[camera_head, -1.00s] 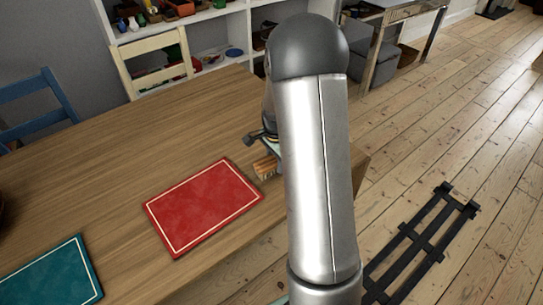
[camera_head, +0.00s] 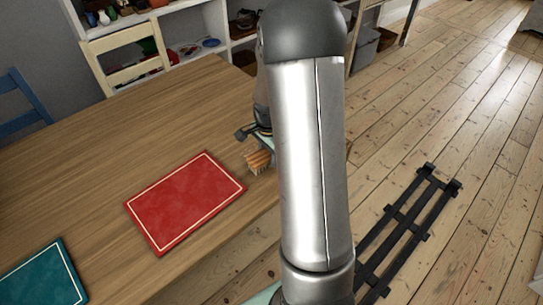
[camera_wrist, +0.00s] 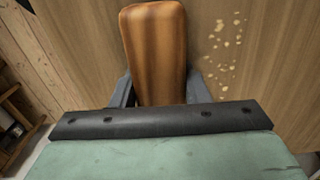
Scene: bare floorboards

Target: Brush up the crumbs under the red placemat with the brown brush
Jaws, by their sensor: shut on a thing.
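The brown brush (camera_wrist: 153,50) is between the two dark fingers of my gripper (camera_wrist: 157,92) in the wrist view, and its wooden back points away from the palm. In the head view the brush (camera_head: 258,161) is low at the tabletop, just right of the red placemat (camera_head: 187,202); I cannot tell whether its bristles touch the table. My arm hides part of my gripper (camera_head: 258,138) there. Pale crumbs (camera_wrist: 226,45) lie scattered on bare table to the right of the brush in the wrist view. I cannot make them out in the head view. The placemat lies flat.
The wooden table (camera_head: 150,125) is mostly clear. A teal placemat (camera_head: 42,280) lies at the lower left. A cream chair (camera_head: 125,55) and a blue chair (camera_head: 22,100) stand along the far side. A black slatted frame (camera_head: 408,228) is on the floor at the right.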

